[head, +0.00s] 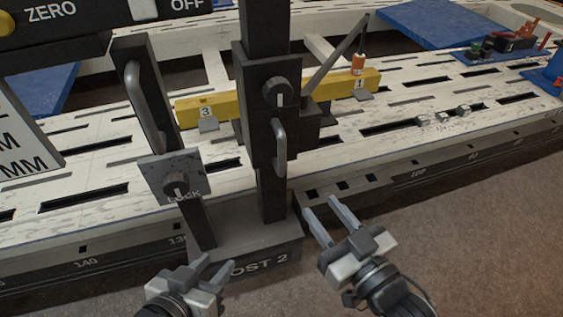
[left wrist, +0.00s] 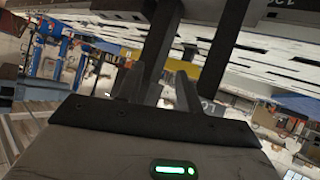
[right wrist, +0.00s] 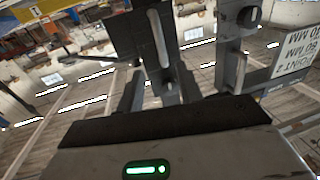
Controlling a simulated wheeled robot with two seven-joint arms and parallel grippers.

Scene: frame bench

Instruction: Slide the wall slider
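A dark upright post labelled POST 2 stands at the front of the white slotted bench in the head view. It carries a black sliding block (head: 256,110) with a round knob (head: 277,92) and a grey bar handle (head: 280,145). Left of it, a slanted dark bar has a grey handle (head: 140,92) and a LOCK plate (head: 168,178) with a knob. I cannot tell which is the wall slider. My left gripper (head: 214,267) is open and empty low before the post base. My right gripper (head: 322,207) is open and empty to the right of the post, below the block's handle.
A yellow beam (head: 335,92) lies on the bench behind the post. A display panel (head: 60,25) and a sign reading MM (head: 22,140) hang at the left. Blue mats (head: 420,22) lie farther back. The floor (head: 470,250) at the front right is clear.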

